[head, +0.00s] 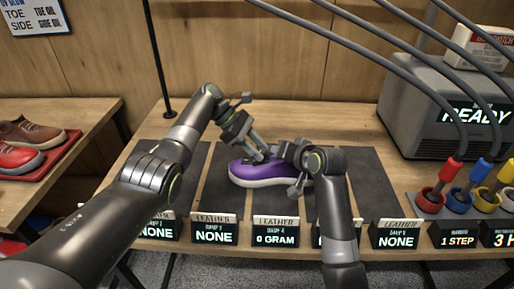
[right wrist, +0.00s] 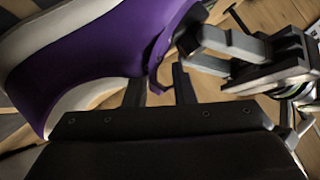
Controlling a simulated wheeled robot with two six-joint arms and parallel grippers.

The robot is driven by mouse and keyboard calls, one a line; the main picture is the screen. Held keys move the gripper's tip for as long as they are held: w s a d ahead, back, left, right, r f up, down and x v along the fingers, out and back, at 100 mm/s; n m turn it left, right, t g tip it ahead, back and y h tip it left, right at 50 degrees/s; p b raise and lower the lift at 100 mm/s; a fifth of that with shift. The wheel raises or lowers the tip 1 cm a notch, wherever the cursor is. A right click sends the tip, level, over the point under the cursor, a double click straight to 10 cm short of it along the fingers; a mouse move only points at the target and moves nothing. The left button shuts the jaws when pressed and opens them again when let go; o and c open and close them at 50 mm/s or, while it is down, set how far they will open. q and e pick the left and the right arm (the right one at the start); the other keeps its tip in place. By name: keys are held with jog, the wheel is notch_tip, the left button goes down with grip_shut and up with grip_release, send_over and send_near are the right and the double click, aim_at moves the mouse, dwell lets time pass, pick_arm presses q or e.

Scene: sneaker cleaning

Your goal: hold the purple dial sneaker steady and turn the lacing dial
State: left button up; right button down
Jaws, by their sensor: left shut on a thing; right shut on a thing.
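The purple sneaker (head: 262,170) with a white sole lies on a dark mat in the middle of the table. In the right wrist view its purple upper (right wrist: 105,45) fills the upper left. My left gripper (head: 260,154) reaches down onto the top of the shoe. Its grey fingers show in the right wrist view (right wrist: 205,50), closed at a small dark piece that looks like the lacing dial. My right gripper (right wrist: 160,88) has its dark fingers on either side of a purple edge of the sneaker. The dial itself is mostly hidden by the fingers.
Display signs, one reading 0 GRAM (head: 275,238), line the table's front edge. A grey machine reading READY (head: 440,105) and several coloured tools in cups (head: 465,195) stand at the right. A red tray (head: 45,170) with other shoes is on the left table.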

pick_arm(q)
jog(key=shift+w+a, duration=0.1)
jog(key=shift+a, duration=0.05)
dwell(0.3)
jog(key=o, duration=1)
jog(key=v, duration=1.2)
